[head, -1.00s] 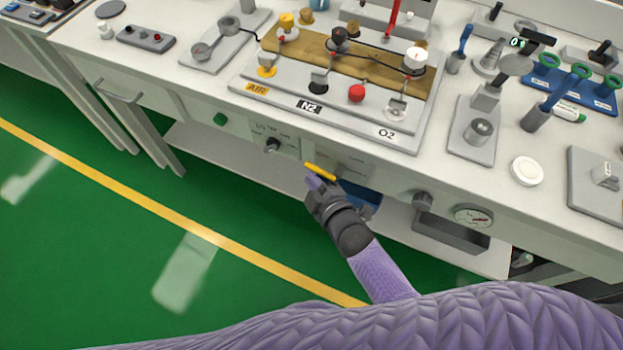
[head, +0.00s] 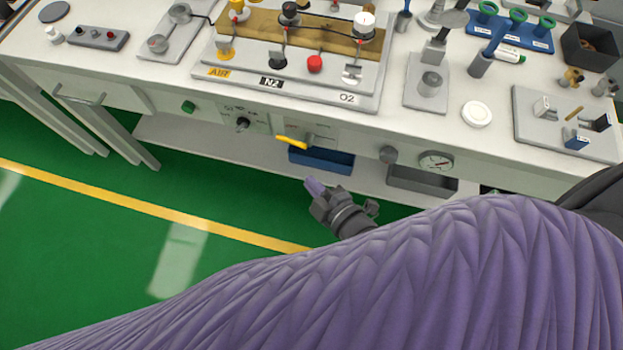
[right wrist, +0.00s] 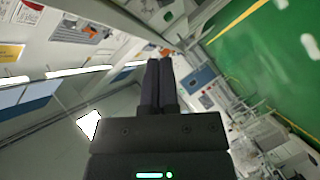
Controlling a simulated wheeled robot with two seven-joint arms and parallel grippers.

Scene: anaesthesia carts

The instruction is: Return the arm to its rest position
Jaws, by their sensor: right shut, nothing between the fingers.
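My right arm, in a purple sleeve, fills the lower part of the head view. My right gripper (head: 314,187) is in front of the bench and below its top, over the green floor. It is apart from the bench front. In the right wrist view its two dark fingers (right wrist: 159,85) lie side by side, shut, with nothing between them. A yellow handle (head: 291,142) on the bench front panel is up and to the left of the gripper. My left gripper is not in view.
The white bench (head: 130,68) carries a gas panel marked AIR, N2 and O2 (head: 300,90). A blue bin (head: 322,160) and a gauge (head: 436,162) are at its front. The green floor (head: 80,250) at left is clear.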

